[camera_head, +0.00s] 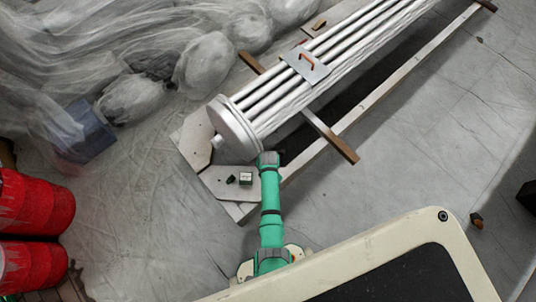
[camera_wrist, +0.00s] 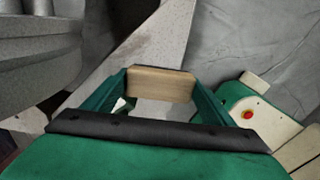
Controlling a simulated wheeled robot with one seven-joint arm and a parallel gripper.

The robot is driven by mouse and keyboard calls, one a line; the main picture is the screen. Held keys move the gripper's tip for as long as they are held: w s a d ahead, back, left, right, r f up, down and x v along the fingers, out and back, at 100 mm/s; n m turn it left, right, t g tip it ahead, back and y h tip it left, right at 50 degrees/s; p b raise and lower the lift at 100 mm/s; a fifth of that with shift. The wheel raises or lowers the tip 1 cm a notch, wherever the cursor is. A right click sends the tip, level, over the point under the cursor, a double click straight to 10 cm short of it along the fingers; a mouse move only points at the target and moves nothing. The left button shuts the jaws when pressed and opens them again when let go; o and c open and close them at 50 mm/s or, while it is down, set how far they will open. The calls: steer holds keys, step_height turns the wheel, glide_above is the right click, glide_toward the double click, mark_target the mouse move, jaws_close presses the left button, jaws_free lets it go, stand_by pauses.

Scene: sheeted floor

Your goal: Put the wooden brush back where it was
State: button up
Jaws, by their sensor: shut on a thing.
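The wooden brush (camera_wrist: 165,80) shows in the wrist view as a plain light-brown block between the green fingers. My gripper (camera_wrist: 159,92) is shut on it. Bristles cannot be made out. In the head view my green arm reaches to the near end of the pale board, beside the tube bundle; my gripper and the held brush cannot be made out there.
A metal tube bundle (camera_head: 238,130) lies on a pale board frame (camera_head: 228,183) with wooden crossbars. A small box (camera_head: 246,178) and a dark item (camera_head: 231,179) sit on the board. Red drums (camera_head: 35,205) stand left. A small brown item (camera_head: 476,220) lies on open floor right.

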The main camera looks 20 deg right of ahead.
steer(key=f, duration=0.3)
steer(key=shift+w+a, duration=0.1)
steer(key=shift+a, duration=0.25)
steer(key=shift+f, duration=0.3)
steer(key=shift+d+f, duration=0.1)
steer(key=shift+f, duration=0.05)
steer(key=o, duration=1)
